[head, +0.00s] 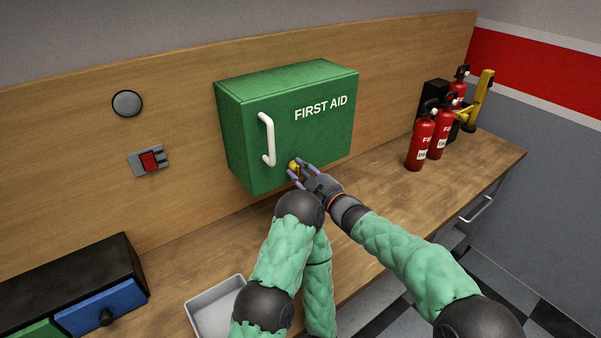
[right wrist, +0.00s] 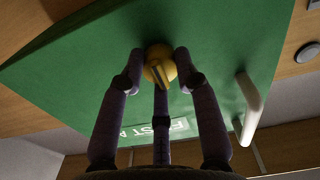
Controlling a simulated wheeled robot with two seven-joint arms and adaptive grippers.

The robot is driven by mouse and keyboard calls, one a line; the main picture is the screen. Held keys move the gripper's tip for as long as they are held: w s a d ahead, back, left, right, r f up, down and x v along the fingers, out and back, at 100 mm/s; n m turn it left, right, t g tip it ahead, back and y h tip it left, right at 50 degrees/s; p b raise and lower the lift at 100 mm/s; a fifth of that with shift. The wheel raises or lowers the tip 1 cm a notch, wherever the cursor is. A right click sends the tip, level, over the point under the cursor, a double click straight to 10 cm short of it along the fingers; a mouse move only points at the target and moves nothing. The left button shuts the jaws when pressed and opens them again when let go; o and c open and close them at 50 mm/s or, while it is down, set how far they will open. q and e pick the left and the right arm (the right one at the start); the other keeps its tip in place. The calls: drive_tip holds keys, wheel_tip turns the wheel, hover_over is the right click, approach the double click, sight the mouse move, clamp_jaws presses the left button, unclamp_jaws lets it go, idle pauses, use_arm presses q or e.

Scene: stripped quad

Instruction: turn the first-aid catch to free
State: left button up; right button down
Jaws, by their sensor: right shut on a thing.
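A green first-aid box (head: 240,135) is fixed to the wooden back panel, with its door closed. A white bar handle (head: 267,140) is on the left of its front; it also shows in the right wrist view (right wrist: 250,108). A small yellow catch (head: 293,167) sits low on the front, right of the handle. My right gripper (head: 300,171) is shut on this catch. In the right wrist view its fingers surround the round yellow catch (right wrist: 159,64), whose raised bar looks slightly tilted. The fingers partly hide the catch in the head view. My left gripper is not visible.
Several red fire extinguishers (head: 421,142) stand on the wooden bench at the right, near a yellow stand (head: 481,100). A grey tray (head: 213,305) lies at the front. A drawer unit (head: 100,308) is at the left. A red switch (head: 149,161) is on the panel.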

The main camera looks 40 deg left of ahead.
drive_tip(key=shift+f, duration=0.15)
drive_tip(key=c, duration=0.9)
unclamp_jaws()
drive_tip(key=shift+d, duration=0.1)
drive_tip(key=v, duration=1.1)
drive_tip(key=shift+s+d, duration=0.2)
drive_tip(key=shift+d, duration=0.15)
